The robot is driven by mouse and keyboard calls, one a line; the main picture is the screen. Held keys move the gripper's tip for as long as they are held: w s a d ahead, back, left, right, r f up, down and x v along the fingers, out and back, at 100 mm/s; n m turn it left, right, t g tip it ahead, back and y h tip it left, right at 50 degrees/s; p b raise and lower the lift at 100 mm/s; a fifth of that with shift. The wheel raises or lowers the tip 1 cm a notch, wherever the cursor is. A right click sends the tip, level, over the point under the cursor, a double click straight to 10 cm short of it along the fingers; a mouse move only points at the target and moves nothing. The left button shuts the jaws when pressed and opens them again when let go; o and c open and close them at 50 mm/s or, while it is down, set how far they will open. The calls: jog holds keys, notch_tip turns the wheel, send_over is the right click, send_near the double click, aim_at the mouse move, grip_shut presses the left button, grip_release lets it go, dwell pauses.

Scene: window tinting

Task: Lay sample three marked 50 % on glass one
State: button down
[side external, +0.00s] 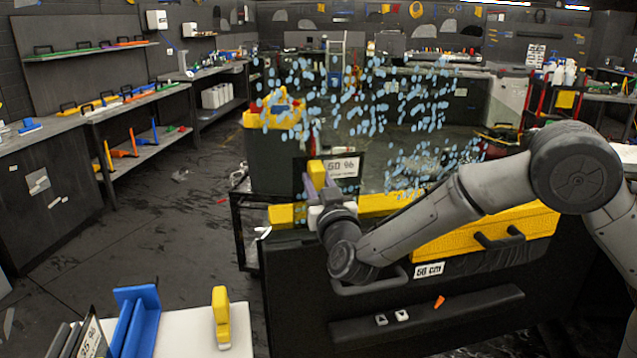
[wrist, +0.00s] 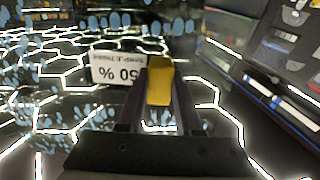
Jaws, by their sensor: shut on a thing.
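Sample three is a dark film with a white 50 % label (side external: 342,167) and a yellow grip block (side external: 316,172). In the wrist view the label (wrist: 117,68) reads upside down, with the yellow block (wrist: 159,80) between my fingers. My gripper (side external: 318,185) is shut on this block and holds the sample upright in front of the glass. The clear glass (side external: 385,150) stands behind it, covered in pale blue drops. No marking for glass one is readable. I cannot tell whether the film touches the glass.
A white table (side external: 190,335) at bottom left holds a blue rack (side external: 137,318), a 35 % sample (side external: 90,340) and a yellow-handled tool (side external: 221,315). Open floor lies left.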

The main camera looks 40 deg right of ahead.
grip_release()
dwell(0.5)
jog(key=shift+f+v, duration=0.15)
jog(key=shift+v, duration=2.1)
jog(key=shift+f+v, duration=0.1)
jog(key=shift+v, duration=2.15)
